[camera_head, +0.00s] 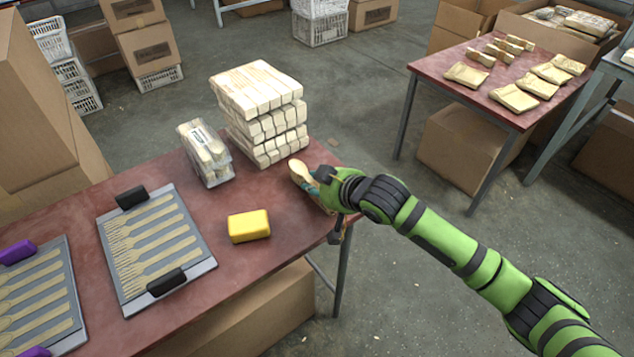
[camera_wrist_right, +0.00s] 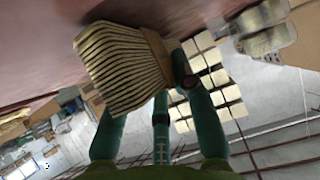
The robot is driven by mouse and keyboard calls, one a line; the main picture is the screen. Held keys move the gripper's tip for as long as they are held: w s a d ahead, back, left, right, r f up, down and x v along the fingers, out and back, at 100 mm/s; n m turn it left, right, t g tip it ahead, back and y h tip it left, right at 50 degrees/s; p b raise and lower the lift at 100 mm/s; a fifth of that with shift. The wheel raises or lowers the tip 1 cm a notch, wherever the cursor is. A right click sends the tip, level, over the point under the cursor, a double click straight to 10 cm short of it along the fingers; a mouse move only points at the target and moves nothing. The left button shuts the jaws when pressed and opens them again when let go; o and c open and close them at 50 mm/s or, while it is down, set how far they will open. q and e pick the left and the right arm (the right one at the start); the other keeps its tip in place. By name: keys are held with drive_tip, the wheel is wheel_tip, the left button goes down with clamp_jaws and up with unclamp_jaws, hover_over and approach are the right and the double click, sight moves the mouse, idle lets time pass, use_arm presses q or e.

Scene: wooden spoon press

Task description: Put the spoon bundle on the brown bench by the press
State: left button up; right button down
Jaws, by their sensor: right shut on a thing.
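My right gripper (camera_head: 322,188) is at the right end of a red-brown bench (camera_head: 290,235). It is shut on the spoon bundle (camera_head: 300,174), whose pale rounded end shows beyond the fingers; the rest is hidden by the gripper. In the right wrist view, the bundle (camera_wrist_right: 122,65) shows as a block of many thin pale layers with a brown band, between the teal fingers (camera_wrist_right: 155,95). I cannot tell whether the bundle touches the bench top. My left gripper is not in view, and I cannot make out a press.
Stacked pale bundles (camera_head: 262,110) stand behind the gripper, beside a clear pack (camera_head: 205,152). A yellow block (camera_head: 249,226) and a tray with spoon blanks (camera_head: 152,247) lie on the bench. A second red-topped table (camera_head: 455,55) with bags is at upper right, across open floor.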

drive_tip(key=c, duration=1.4)
unclamp_jaws()
drive_tip(key=shift+f, duration=0.15)
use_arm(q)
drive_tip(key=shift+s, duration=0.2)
use_arm(e)
drive_tip(key=shift+o, duration=0.5)
drive_tip(key=shift+r, duration=0.25)
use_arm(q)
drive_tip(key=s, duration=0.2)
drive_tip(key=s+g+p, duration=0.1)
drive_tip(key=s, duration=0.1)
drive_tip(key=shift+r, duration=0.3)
use_arm(e)
drive_tip(key=v, duration=1.2)
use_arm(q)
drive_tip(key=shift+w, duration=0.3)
